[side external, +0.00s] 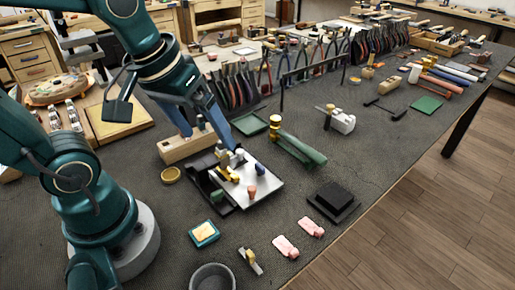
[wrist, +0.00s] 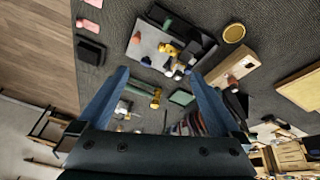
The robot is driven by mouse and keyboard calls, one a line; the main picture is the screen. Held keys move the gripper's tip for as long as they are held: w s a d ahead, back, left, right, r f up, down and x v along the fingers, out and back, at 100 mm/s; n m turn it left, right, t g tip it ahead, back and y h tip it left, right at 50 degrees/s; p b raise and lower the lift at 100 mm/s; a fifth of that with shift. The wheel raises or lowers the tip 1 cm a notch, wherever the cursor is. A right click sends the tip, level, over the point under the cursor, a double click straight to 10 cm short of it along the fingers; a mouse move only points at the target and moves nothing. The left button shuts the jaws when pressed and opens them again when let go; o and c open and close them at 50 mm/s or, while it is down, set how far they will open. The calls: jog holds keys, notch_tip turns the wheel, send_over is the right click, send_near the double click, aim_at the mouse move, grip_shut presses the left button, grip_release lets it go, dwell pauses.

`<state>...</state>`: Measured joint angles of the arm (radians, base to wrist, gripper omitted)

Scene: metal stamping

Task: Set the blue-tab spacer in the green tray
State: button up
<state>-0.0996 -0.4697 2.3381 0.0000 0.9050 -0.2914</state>
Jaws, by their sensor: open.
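My gripper (side external: 211,140) is open, with its blue fingers apart above the work area near a silver plate (side external: 266,190). It also shows in the wrist view (wrist: 158,73), with nothing held between the fingers. A small blue piece (side external: 261,169) stands on the plate's right part; it also shows in the wrist view (wrist: 146,61). I cannot tell for sure whether it is the blue-tab spacer. Grey-white and yellow pieces (side external: 229,174) cluster at the plate's left side. A green tray (side external: 250,124) lies behind the plate, apart from it, and looks empty; it shows in the wrist view (wrist: 182,97).
A wooden block (side external: 185,149) stands left of the plate. A green bar tool with a yellow end (side external: 298,148) lies right of it. A row of pliers (side external: 300,70) stands behind. A black block (side external: 334,196) and pink pieces (side external: 286,246) are in front. The mat's right side has free room.

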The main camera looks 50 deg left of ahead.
jog(key=s+m, duration=0.1)
jog(key=s+d+m+t, duration=0.1)
jog(key=m, duration=0.1)
jog(key=s+d+m, duration=0.1)
jog(key=shift+s+r, duration=0.15)
jog(key=shift+a, duration=0.1)
jog(key=w+a+r+m+g, duration=0.1)
jog(key=w+a+r+g, duration=0.1)
jog(key=w+a+r, duration=0.3)
jog(key=w+a+r+m+g, duration=0.1)
jog(key=w+a+r+g, duration=0.15)
jog(key=r, duration=0.45)
jog(key=w+a+f, duration=0.1)
jog(key=a+f, duration=0.1)
jog(key=f, duration=0.4)
jog(key=w+a+f+n, duration=0.1)
jog(key=w+f, duration=0.1)
jog(key=f, duration=0.4)
jog(key=shift+w+a+f+n+g, duration=0.3)
jog(key=shift+a+g, duration=0.05)
jog(key=shift+r, duration=0.1)
dwell(0.4)
